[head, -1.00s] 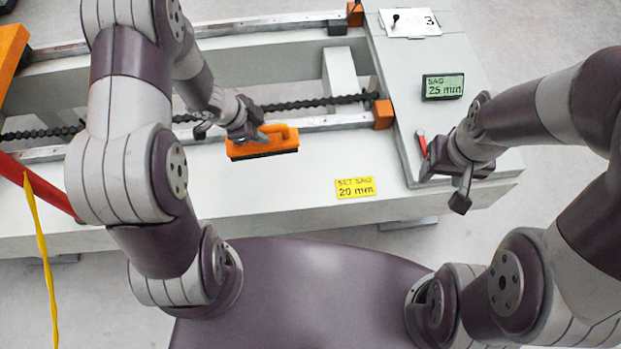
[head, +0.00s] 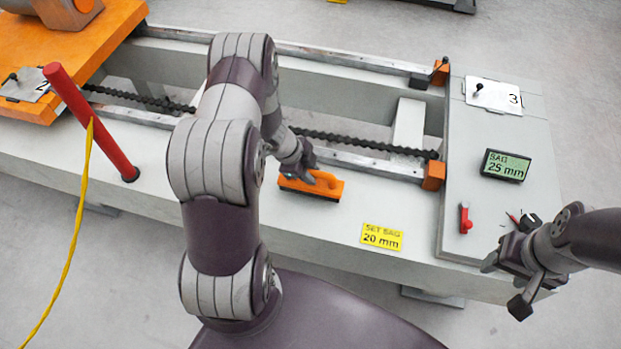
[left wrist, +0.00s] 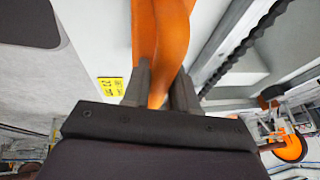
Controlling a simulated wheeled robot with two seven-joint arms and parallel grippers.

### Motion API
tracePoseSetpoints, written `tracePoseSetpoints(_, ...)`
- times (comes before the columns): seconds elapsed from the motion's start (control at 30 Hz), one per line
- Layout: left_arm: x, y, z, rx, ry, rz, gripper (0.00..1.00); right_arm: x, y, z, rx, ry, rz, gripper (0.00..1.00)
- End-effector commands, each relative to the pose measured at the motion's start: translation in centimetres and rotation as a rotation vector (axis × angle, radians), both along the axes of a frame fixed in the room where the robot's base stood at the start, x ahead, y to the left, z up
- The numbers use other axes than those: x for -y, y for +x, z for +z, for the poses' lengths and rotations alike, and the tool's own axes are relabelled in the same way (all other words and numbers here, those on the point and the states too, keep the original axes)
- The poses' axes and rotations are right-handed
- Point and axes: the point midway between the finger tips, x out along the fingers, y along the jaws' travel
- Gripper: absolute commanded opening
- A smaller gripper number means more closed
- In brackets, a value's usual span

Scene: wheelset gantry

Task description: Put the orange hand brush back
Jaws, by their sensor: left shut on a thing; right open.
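The orange hand brush (head: 325,186) is at the front of the grey gantry bench, bristle side down, below the front rail in the head view. I cannot tell whether its dark bristles touch the bench top. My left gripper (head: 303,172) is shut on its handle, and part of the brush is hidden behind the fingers. In the left wrist view the orange handle (left wrist: 165,45) runs between the two finger tips (left wrist: 160,88). My right gripper (head: 503,282) is open and empty, near the bench's front right corner, below the red lever.
A black chain (head: 350,144) runs along the bench between rails. At right are the red lever (head: 465,219), a SAG 25 mm display (head: 506,165) and plate 3 (head: 493,96). A yellow SET SAG label (head: 382,236) lies in front. A red post (head: 92,123) with yellow cord stands left.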

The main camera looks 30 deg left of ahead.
Motion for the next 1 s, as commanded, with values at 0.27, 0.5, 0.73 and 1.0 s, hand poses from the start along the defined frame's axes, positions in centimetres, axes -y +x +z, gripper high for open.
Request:
tracePoseSetpoints(0.27,0.0,0.0,-2.5,0.000,0.000,0.000,0.03,0.0,0.0,-1.1,-0.001,0.000,0.000,0.54)
tracePoseSetpoints(0.5,0.1,0.0,-2.9,0.000,0.000,0.001,0.03,0.0,0.0,-1.3,0.000,0.000,0.000,0.54)
tracePoseSetpoints(0.73,0.1,-0.1,-2.9,0.000,0.000,0.000,0.53,0.0,0.0,-1.2,0.000,0.000,0.000,0.54)
tracePoseSetpoints(1.0,-0.3,-0.3,-1.3,0.001,0.001,0.001,0.53,0.0,0.0,-0.4,-0.001,0.000,0.000,0.54)
